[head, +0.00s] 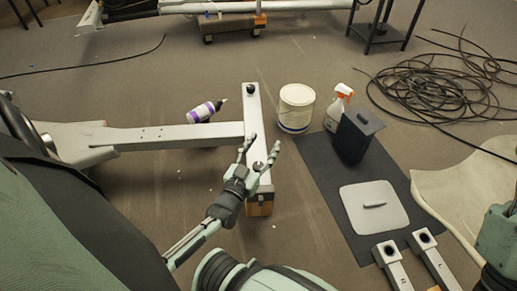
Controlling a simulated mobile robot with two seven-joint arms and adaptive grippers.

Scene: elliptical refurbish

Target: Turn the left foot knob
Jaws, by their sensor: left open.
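The elliptical's foot is a pale grey crossbar (252,110) that runs away from me on the floor. A dark round knob (258,166) sits on top near its close end, and a second dark knob (250,89) sits near its far end. My left gripper (261,149) is open over the close end, with its fingers spread on either side of the near knob. I cannot tell whether they touch it. My right gripper is out of view; only part of my right arm shows at the right edge.
An orange-brown block (260,205) is under the crossbar's close end. A purple-labelled bottle (205,111) lies left of it. A white bucket (296,108), a spray bottle (338,106) and a black bin (356,136) stand right. Coiled cable (440,88) lies farther right.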

